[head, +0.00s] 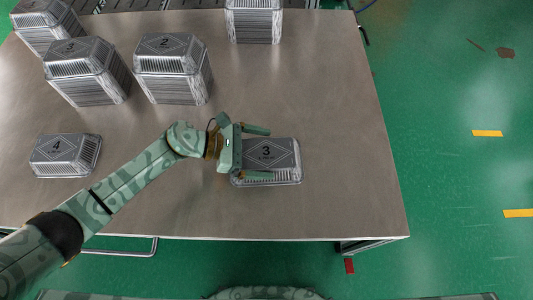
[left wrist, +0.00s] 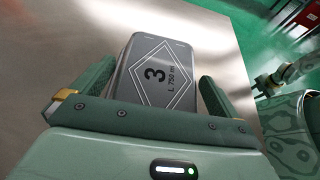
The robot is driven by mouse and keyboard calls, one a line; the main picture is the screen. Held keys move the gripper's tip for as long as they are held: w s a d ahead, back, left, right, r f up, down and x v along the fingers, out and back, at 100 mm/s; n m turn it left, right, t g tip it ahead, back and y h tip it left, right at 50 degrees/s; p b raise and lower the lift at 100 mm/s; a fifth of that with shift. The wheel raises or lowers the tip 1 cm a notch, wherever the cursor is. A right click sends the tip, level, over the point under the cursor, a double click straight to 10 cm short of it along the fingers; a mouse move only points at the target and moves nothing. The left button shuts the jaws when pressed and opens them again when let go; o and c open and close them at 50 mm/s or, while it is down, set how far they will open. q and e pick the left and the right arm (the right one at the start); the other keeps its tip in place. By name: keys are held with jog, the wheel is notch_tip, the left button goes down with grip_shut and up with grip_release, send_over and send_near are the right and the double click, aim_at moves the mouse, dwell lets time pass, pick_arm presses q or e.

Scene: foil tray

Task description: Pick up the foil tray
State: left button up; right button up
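The foil tray marked 3 (head: 283,154) sits on the metal table, near the front edge and right of the middle. My left gripper (head: 258,154) reaches it from the left, open, with one finger along its far side and one along its near side. In the left wrist view the dark lid of the foil tray (left wrist: 165,68) lies between the two spread fingers of my left gripper (left wrist: 156,84). I cannot tell whether either finger touches the tray.
Another foil tray marked 4 (head: 66,154) lies at the left of the table (head: 330,110). Stacks of trays stand behind: one marked 2 (head: 173,70), one marked 3 (head: 85,72), and others at the back. The table right of the near tray is clear.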

pick_arm(q)
jog(key=c, duration=0.5)
jog(key=shift+c, duration=0.3)
